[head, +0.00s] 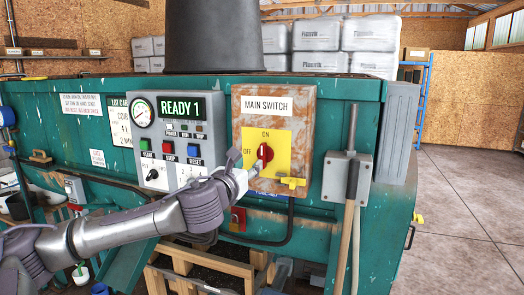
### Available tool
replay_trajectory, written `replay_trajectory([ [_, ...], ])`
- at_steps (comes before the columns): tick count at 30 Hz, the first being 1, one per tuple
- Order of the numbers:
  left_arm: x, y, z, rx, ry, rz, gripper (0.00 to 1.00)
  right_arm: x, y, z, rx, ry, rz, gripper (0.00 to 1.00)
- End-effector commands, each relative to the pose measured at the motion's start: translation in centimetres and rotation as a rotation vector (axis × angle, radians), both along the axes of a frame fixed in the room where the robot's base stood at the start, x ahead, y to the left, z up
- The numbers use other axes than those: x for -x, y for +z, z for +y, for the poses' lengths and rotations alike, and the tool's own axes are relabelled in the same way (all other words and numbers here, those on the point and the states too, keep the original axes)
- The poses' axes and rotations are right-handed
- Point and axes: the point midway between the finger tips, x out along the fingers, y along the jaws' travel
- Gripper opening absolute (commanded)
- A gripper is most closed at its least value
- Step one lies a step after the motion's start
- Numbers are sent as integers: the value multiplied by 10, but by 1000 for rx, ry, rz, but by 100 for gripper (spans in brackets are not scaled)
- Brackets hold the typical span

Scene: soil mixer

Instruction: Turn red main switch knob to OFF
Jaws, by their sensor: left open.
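The red main switch knob (265,152) sits on a yellow plate (283,150) on the rusty main switch box (305,117). The plate reads ON above the knob and OFF to its left. The knob's grip looks roughly upright, towards ON; its exact angle is hard to tell. My left gripper (251,172) is open, just below and left of the knob, and covers the plate's lower left corner. Whether a finger touches the knob cannot be told.
A grey control panel (180,135) with a gauge and buttons is left of the switch box. A yellow tab (292,182) sticks out at the box's lower edge. A grey lever housing (341,175) with handles stands to the right. Open concrete floor (470,210) lies beyond.

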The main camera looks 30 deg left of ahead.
Motion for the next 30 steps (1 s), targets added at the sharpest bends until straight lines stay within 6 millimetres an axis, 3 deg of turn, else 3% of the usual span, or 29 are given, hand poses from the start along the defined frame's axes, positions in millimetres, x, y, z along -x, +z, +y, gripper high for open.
replay_trajectory([
  [6, -47, 4, 11, 2, 1, 0, 42, 0, 20, 10, -12, -4, -1, 40],
  [12, -77, 2, 18, 2, -1, 0, 42, 0, 30, 10, -12, -4, -1, 40],
  [18, -89, 1, 21, 2, -2, 0, 42, -1, 32, 8, -10, -3, -1, 40],
  [26, -90, 0, 21, 1, -2, -1, 42, -1, 32, 3, -3, -1, -1, 40],
  [30, -89, 0, 21, 2, -2, 0, 20, -1, 32, 1, -2, -1, -2, 40],
])
